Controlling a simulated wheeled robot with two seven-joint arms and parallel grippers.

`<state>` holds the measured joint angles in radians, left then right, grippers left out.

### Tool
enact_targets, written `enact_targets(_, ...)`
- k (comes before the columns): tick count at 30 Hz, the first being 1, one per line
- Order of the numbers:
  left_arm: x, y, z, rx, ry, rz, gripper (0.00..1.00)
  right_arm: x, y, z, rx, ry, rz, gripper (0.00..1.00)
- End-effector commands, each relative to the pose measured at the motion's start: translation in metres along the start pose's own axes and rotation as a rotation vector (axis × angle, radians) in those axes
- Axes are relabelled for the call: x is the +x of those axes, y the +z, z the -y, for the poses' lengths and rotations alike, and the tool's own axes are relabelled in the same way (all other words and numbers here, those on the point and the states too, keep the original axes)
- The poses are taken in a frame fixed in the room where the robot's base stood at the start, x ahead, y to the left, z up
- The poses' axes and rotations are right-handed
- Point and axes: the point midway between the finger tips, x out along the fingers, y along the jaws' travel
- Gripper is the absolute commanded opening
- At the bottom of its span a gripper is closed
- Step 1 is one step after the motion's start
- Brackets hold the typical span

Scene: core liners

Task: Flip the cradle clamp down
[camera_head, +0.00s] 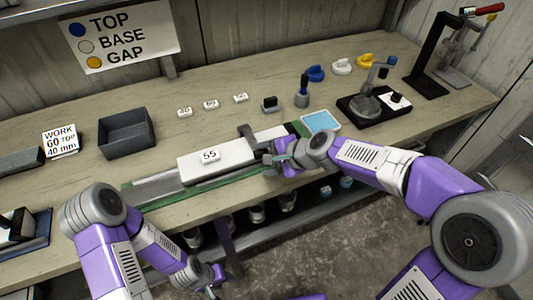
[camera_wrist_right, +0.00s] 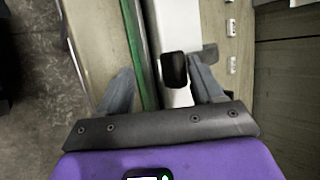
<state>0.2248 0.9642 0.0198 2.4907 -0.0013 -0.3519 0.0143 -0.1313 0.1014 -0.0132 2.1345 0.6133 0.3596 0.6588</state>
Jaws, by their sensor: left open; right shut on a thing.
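The cradle (camera_head: 150,188) is a long grey channel with green edges along the front of the bench, and a white core liner (camera_head: 190,168) lies in it. A tag reading 55 (camera_head: 209,156) is on the liner. The dark grey cradle clamp (camera_head: 247,136) stands up at the liner's right part. My right gripper (camera_head: 272,156) is at the clamp, shut on it; the exact grip is partly hidden. In the right wrist view, the clamp's black end (camera_wrist_right: 174,70) shows between the fingers. My left gripper (camera_head: 212,288) is open and empty, low in front of the bench.
A dark grey bin (camera_head: 126,132) and a card reading WORK 60 TOP 40 mm (camera_head: 61,141) stand at the left. Small numbered tags (camera_head: 210,104), a blue pad (camera_head: 321,122) and a black-based stand (camera_head: 365,108) are behind and right. Bench space behind the liner is mostly clear.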

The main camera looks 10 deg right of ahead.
Motion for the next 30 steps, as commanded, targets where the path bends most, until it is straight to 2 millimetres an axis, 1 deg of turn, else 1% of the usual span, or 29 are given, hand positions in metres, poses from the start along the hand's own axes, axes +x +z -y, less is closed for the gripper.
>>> enact_targets(1,0.001,0.0,0.0,0.0,0.0,0.0,0.43,0.004,-0.002,-0.009,0.007,0.019,0.001,0.53)
enact_targets(8,0.0,0.0,0.0,0.0,0.0,0.0,0.43,0.003,-0.001,-0.008,0.007,0.018,0.002,0.53)
enact_targets(10,-0.002,0.0,-0.001,0.0,0.0,0.0,0.43,0.0,-0.001,-0.007,0.007,0.016,0.001,0.53)
enact_targets(14,-0.009,0.0,-0.003,0.0,0.0,0.0,0.43,-0.018,-0.001,-0.004,0.007,0.012,-0.001,0.53)
enact_targets(18,-0.019,0.001,-0.007,0.0,0.0,0.0,0.43,-0.045,0.0,-0.002,0.006,0.008,-0.002,0.53)
enact_targets(21,-0.024,0.001,-0.009,0.0,0.0,0.0,0.43,-0.06,0.0,-0.001,0.004,0.005,-0.003,0.53)
enact_targets(25,-0.028,0.001,-0.011,0.0,0.0,0.0,0.43,-0.072,0.0,-0.001,0.003,0.004,-0.004,0.53)
enact_targets(30,-0.028,0.001,-0.011,0.0,0.0,0.0,0.43,-0.075,0.0,-0.002,0.002,0.004,-0.002,0.53)
